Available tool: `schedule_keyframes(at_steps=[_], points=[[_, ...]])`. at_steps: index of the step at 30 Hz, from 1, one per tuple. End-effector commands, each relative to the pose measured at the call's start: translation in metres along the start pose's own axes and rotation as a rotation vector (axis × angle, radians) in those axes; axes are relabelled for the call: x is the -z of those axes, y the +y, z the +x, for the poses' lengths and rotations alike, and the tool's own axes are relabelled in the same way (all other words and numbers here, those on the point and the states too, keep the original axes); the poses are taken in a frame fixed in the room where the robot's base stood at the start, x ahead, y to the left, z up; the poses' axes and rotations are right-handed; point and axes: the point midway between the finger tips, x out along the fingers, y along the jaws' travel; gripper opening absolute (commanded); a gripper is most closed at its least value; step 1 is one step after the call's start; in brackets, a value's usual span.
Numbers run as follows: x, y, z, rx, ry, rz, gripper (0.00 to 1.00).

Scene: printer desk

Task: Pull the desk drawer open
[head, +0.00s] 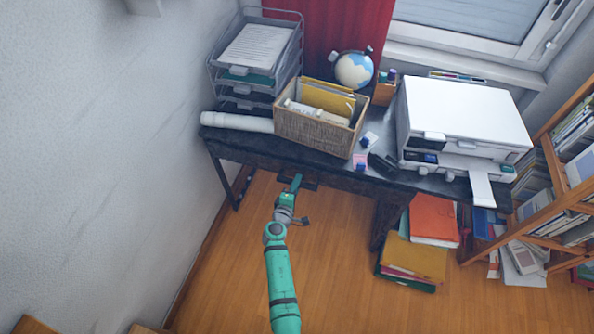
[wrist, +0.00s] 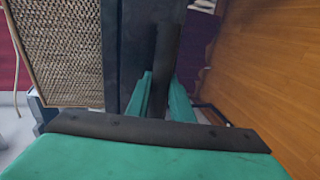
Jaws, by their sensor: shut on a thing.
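The dark desk (head: 240,143) stands against the wall, its front edge facing me. The desk drawer is dark like the desk and hard to tell apart from it under the front edge. My teal gripper (head: 296,182) is low at the desk's front, below the wicker basket. In the wrist view my gripper (wrist: 159,88) is shut on a dark bar, the drawer handle (wrist: 166,50), with one finger on each side. The dark desk front (wrist: 126,45) runs beside it. How far the drawer stands out cannot be told.
On the desk are a wicker basket (head: 310,128) with folders, a paper tray stack (head: 258,60), a white roll (head: 236,122), a globe (head: 354,70) and a printer (head: 465,120). Folders (head: 415,260) lie on the floor at right. The wooden floor (head: 330,270) before the desk is clear.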

Motion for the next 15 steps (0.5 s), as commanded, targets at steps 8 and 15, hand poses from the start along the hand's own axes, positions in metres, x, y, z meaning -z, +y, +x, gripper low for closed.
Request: schedule_keyframes(at_steps=[8,15], points=[[0.000,-0.007,-0.022,0.002,0.002,-0.001,0.01],[0.000,-0.011,-0.040,0.002,0.001,-0.001,0.01]])
